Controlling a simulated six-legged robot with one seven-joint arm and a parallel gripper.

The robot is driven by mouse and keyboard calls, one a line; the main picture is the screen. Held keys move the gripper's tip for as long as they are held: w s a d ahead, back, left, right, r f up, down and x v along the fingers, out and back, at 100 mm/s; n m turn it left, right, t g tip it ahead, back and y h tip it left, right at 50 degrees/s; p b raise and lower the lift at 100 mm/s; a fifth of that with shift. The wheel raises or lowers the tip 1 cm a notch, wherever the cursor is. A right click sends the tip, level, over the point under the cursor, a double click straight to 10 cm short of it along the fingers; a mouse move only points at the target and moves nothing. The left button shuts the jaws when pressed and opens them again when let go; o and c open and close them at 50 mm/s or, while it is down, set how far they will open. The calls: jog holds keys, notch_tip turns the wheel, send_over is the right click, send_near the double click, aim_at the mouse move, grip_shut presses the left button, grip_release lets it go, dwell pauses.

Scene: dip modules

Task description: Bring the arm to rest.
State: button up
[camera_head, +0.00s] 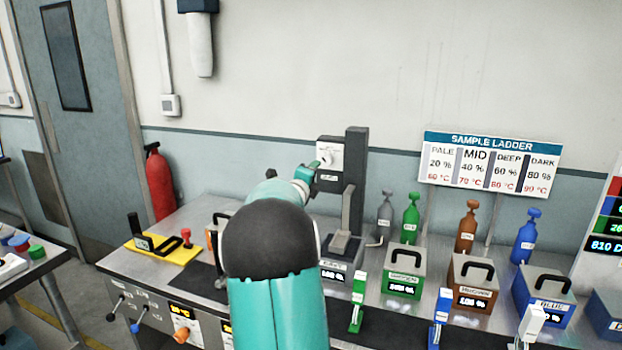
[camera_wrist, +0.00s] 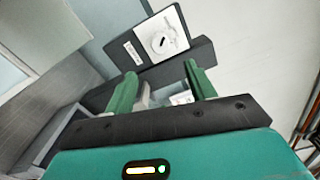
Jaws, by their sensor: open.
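My arm (camera_head: 277,300) is teal with a dark joint. It stretches from the bottom middle of the head view toward the dark post (camera_head: 355,185) at the back of the bench. In the wrist view my gripper (camera_wrist: 160,82) shows two green fingers, spread apart with nothing held between them. Beyond the fingers is a panel with a white face and a round dial (camera_wrist: 163,40). The panel's white face also shows in the head view (camera_head: 328,152), close to the arm's far end. The arm hides part of the bench.
Grey, green, brown and blue modules stand along the bench, including a green box (camera_head: 405,283), a brown box (camera_head: 471,285) and a blue box (camera_head: 542,300). Bottles stand behind them. A yellow tray (camera_head: 180,255) lies at left. A sample ladder sign (camera_head: 490,163) stands at the back.

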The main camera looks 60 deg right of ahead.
jog(key=shift+s+a, duration=0.1)
jog(key=shift+a, duration=0.4)
